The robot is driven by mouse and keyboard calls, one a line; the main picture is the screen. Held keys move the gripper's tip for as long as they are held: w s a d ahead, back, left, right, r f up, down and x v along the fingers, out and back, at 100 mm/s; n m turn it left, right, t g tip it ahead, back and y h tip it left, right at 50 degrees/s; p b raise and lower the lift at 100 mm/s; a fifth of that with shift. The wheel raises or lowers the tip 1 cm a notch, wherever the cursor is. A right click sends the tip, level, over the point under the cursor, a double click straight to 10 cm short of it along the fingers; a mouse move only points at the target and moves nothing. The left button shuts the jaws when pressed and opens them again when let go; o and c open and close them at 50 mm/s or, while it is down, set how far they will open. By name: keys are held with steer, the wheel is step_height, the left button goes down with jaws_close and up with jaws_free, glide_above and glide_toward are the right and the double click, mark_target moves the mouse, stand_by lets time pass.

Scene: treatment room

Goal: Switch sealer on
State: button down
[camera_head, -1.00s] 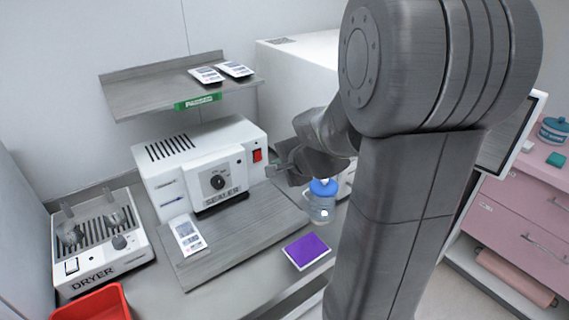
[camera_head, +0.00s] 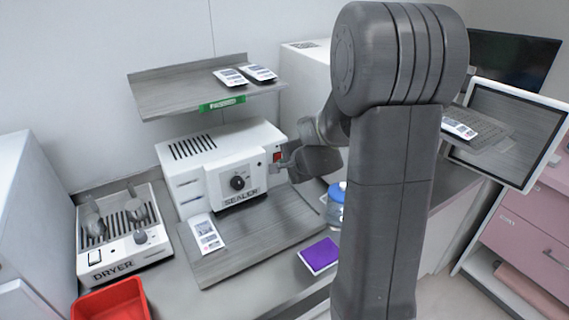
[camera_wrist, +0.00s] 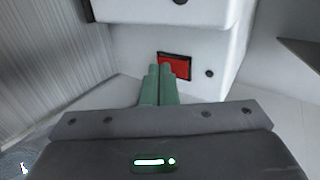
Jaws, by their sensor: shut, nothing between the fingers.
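The sealer (camera_head: 205,165) is a white box with vent slots on top, a black dial (camera_head: 238,183) and a "SEALER" label. Its red rocker switch (camera_head: 277,156) is on the front face at the right, and it also shows in the wrist view (camera_wrist: 175,67). My gripper (camera_head: 287,161) is at the right of the sealer, close to the switch. In the wrist view its green fingers (camera_wrist: 159,70) are shut together and empty, with their tips over the lower left of the switch. I cannot tell whether they touch it or which way the switch is set.
A grey board with a white pouch (camera_head: 207,232) lies before the sealer. A dryer (camera_head: 122,235) and red bin (camera_head: 112,302) stand left. A shelf (camera_head: 165,98) with pouches hangs above. A purple pad (camera_head: 319,255) and blue-capped bottle (camera_head: 336,205) are at the right.

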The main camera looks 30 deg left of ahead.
steer(key=shift+f, duration=0.1)
steer(key=b, duration=0.2)
steer(key=shift+a+b, duration=0.15)
steer(key=shift+b, duration=0.15)
steer(key=shift+r, duration=0.2)
steer(key=shift+w+r+p, duration=0.1)
steer(key=shift+r+p, duration=0.55)
steer(key=shift+r, duration=0.15)
